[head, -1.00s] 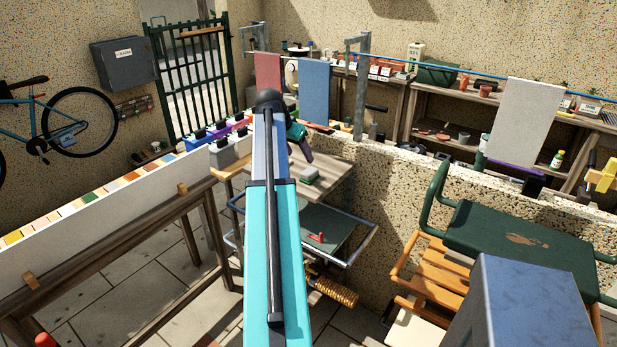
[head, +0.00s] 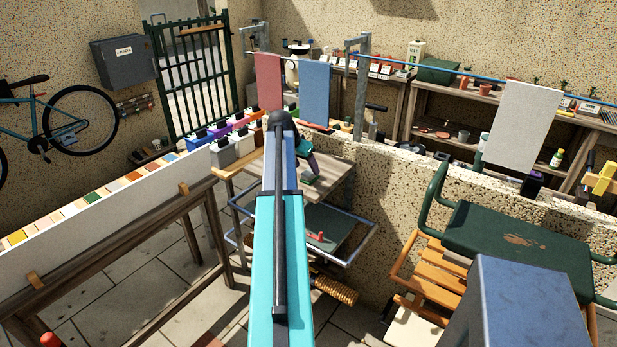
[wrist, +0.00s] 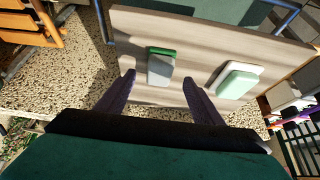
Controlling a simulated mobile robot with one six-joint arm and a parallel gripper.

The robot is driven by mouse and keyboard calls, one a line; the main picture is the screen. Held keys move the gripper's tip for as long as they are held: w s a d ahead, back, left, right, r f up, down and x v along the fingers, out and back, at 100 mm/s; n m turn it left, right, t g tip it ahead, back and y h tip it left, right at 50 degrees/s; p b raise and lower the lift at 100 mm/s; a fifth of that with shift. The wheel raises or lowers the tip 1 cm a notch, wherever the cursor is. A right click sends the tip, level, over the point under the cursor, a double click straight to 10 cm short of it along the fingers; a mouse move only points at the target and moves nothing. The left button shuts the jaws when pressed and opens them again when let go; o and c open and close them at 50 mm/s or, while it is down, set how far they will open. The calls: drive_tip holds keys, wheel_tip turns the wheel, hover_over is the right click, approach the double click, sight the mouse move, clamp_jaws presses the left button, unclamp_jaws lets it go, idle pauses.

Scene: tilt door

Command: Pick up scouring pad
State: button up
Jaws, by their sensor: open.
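A small block with a grey top and a green side, which looks like the scouring pad (wrist: 160,67), lies flat on a wooden tabletop (wrist: 205,45). In the head view, a green bit of it (head: 307,179) shows below my gripper. My gripper (wrist: 159,79) is open and empty above the tabletop, its two dark purple fingers apart. In the wrist view the block appears between and just beyond the fingertips; I see no contact. In the head view my gripper (head: 307,167) is partly hidden by my arm.
A pale green block on a white base (wrist: 238,82) lies beside the pad. A speckled wall (head: 400,165) runs behind the table. A lower shelf (head: 330,232) holds a red item. A green chair (head: 520,235) stands right, and a sample board (head: 100,215) left.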

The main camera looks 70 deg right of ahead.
sight(309, 171)
drive_tip(key=shift+d, duration=0.1)
drive_tip(key=shift+p+x, duration=0.9)
drive_tip(key=shift+x, duration=0.25)
drive_tip(key=shift+p+x, duration=0.4)
drive_tip(key=shift+x, duration=1)
drive_tip(key=shift+d, duration=0.1)
drive_tip(key=c, duration=1.2)
drive_tip(key=shift+o, duration=0.2)
drive_tip(key=shift+r, duration=0.15)
drive_tip(key=shift+r+b, duration=0.95)
drive_tip(key=shift+r, duration=0.6)
drive_tip(key=s+a+r+b, duration=0.1)
drive_tip(key=s+a+b, duration=0.1)
drive_tip(key=s+a, duration=0.2)
drive_tip(key=s+a+b, duration=0.2)
drive_tip(key=s+a, duration=0.1)
drive_tip(key=a, duration=0.7)
drive_tip(key=shift+s+r, duration=0.35)
drive_tip(key=shift+s, duration=0.05)
